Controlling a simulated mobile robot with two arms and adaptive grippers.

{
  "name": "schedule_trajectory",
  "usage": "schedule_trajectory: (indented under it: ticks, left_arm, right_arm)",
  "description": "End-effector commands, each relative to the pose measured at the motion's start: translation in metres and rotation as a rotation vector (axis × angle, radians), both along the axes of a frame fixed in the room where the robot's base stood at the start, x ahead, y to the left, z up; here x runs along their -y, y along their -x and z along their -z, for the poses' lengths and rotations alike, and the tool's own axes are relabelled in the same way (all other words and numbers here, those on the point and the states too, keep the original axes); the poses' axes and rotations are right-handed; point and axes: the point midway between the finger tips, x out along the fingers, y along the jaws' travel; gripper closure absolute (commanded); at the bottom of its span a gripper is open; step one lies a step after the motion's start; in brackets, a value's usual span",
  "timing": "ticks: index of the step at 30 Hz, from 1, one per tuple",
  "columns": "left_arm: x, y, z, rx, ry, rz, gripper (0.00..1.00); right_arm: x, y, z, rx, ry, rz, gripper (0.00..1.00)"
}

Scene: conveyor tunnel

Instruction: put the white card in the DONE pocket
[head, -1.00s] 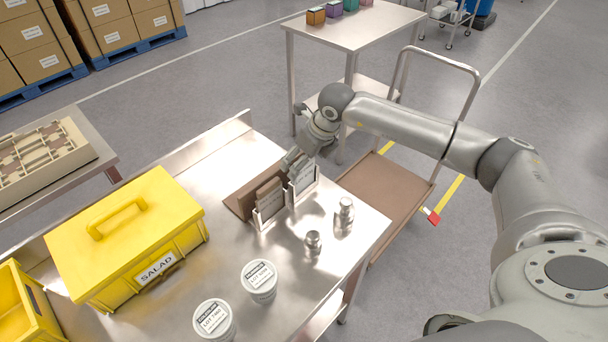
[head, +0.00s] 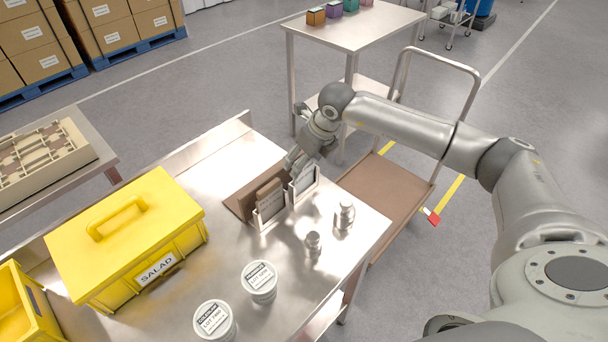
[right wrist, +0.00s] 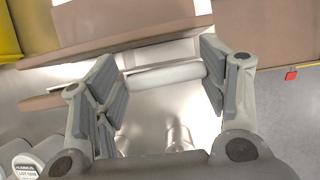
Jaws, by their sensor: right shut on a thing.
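My right gripper (head: 297,160) is over the right-hand of two small clear-fronted pockets (head: 305,187) on the steel table. In the right wrist view the right gripper (right wrist: 162,82) is shut on a pale, white edge-on piece (right wrist: 165,77), which I take to be the white card. In the head view the fingers largely hide the card, and I cannot tell how deep it sits. The left-hand pocket (head: 270,220) holds brown cards (head: 268,194). Both pockets stand by a brown board (head: 238,206). No DONE label is legible. My left gripper is out of view.
Two small metal pieces (head: 344,214) (head: 313,243) stand right of the pockets. Two labelled white tubs (head: 259,282) (head: 214,320) stand at the front. A yellow SALAD case (head: 125,235) fills the left of the table. A brown-decked trolley (head: 385,195) is beyond the right edge.

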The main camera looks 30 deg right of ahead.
Motion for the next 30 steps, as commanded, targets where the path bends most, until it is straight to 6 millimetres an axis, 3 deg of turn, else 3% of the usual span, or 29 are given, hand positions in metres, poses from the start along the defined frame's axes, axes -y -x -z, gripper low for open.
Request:
schedule_trajectory:
  ticks: [18, 30]
  left_arm:
    - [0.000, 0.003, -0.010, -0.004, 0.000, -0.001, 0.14]
    - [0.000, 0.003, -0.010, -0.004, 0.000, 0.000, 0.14]
  right_arm:
    - [0.000, 0.001, -0.025, -0.002, 0.000, 0.000, 0.89]
    - [0.000, 0.001, -0.027, -0.002, 0.001, 0.000, 0.89]
